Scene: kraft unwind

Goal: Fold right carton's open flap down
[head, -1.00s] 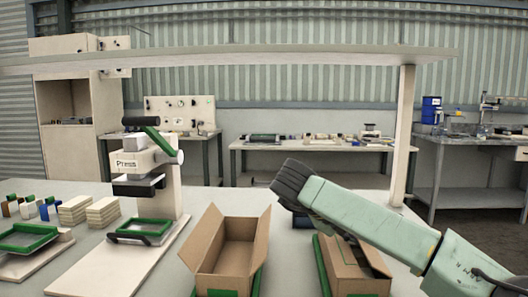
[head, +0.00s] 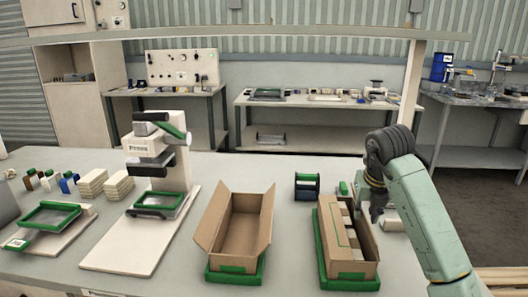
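The right carton (head: 352,268) is a brown box in a green tray (head: 322,262) at the right of the bench. Its top is at least partly open, and several pale blocks (head: 347,222) show in a row inside. A brown panel with a green outline (head: 333,236) lies along its left side; I cannot tell how far this flap is raised. My gripper (head: 377,214) is dark and points down by the carton's far right edge. It appears empty. Its fingers are small and dark, so their opening and any contact with the carton are unclear.
An open, empty-looking carton (head: 237,218) with spread flaps sits in another green tray (head: 235,276) to the left. A press (head: 165,165) stands farther left. A dark green-topped holder (head: 307,187) stands behind the cartons. A white cylinder (head: 392,224) lies right of the right carton.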

